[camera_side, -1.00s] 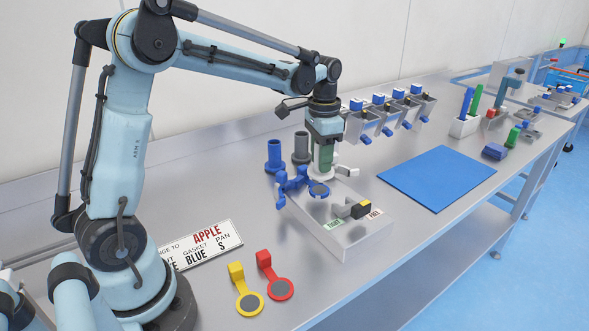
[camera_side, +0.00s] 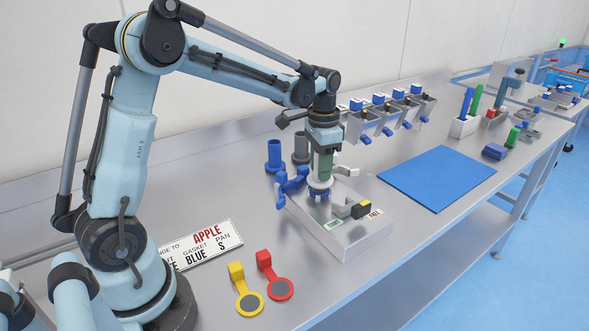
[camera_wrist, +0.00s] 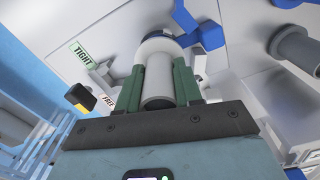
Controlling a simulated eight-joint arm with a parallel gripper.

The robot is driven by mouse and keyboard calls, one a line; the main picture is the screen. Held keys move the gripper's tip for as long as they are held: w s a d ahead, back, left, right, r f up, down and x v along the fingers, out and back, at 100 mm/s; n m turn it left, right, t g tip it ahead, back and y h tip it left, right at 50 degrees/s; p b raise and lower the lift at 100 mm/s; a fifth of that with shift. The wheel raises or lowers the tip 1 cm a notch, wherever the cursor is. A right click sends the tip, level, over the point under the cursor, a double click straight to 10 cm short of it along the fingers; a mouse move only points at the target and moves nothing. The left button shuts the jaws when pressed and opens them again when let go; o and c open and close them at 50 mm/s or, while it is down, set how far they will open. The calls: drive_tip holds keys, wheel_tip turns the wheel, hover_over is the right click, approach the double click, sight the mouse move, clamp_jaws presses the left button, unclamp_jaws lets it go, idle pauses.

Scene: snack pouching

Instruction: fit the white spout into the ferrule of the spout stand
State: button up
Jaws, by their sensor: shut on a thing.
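My gripper (camera_side: 323,166) points down over the spout stand (camera_side: 352,232), its green fingers shut on the white spout (camera_wrist: 158,78). The spout is upright; its pale lower flange (camera_side: 319,183) shows below the fingers in the side view. Directly beneath it is a blue ring (camera_side: 319,193) at the stand's ferrule, and a sliver of blue shows past the spout's end in the wrist view. The ferrule's opening is hidden by the spout. I cannot tell whether the spout is seated in it or just above.
A blue winged part (camera_side: 290,182) is close left of the spout. Blue (camera_side: 274,158) and grey (camera_side: 301,150) spouts stand behind. Yellow (camera_side: 248,302) and red (camera_side: 279,288) tabbed rings lie in front.

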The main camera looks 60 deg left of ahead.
drive_tip(key=shift+f, duration=0.95)
idle(0.4)
drive_tip(key=o, duration=1.2)
drive_tip(key=shift+c, duration=0.2)
wheel_tip(320, 180, up, 12)
drive_tip(key=shift+r, duration=0.1)
drive_tip(key=shift+s+d+r, duration=0.1)
drive_tip(key=shift+s+d, duration=0.25)
drive_tip(key=shift+s, duration=0.1)
drive_tip(key=s+d+f+n+t, duration=0.1)
drive_tip(key=s+d+f+t, duration=0.2)
drive_tip(key=s, duration=0.3)
drive_tip(key=s+d+f+n+t, duration=0.2)
drive_tip(key=s+d+t, duration=0.2)
drive_tip(key=s, duration=0.3)
drive_tip(key=shift+d+f, duration=0.4)
